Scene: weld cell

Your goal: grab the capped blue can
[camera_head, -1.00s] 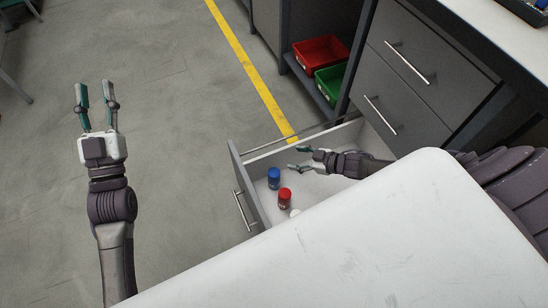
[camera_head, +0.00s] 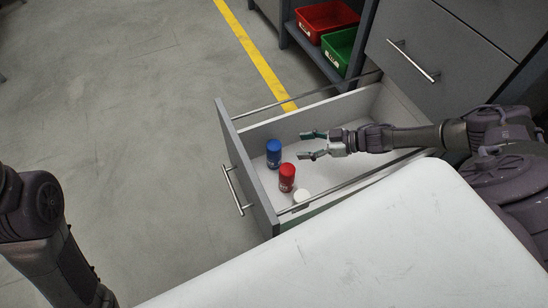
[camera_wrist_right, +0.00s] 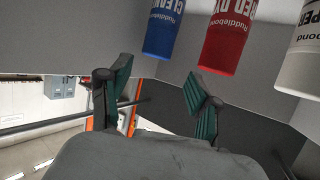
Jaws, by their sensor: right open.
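The blue can (camera_head: 273,153) stands in the open drawer near its front panel, with a blue top facing up. In the right wrist view the blue can (camera_wrist_right: 168,28) shows at the top with white lettering, beyond the gap between the fingers. My right gripper (camera_head: 303,146) is open and empty inside the drawer, a short way to the right of the blue can and apart from it. Its two green-padded fingers also show in the wrist view (camera_wrist_right: 158,72). My left gripper is out of view; only part of its arm shows at the left.
A red can (camera_head: 287,177) stands beside the blue one, and a white can (camera_head: 301,196) is partly hidden by the drawer side. The drawer (camera_head: 247,172) is pulled out. A white tabletop (camera_head: 360,250) fills the foreground. Red (camera_head: 325,20) and green bins sit on a shelf behind.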

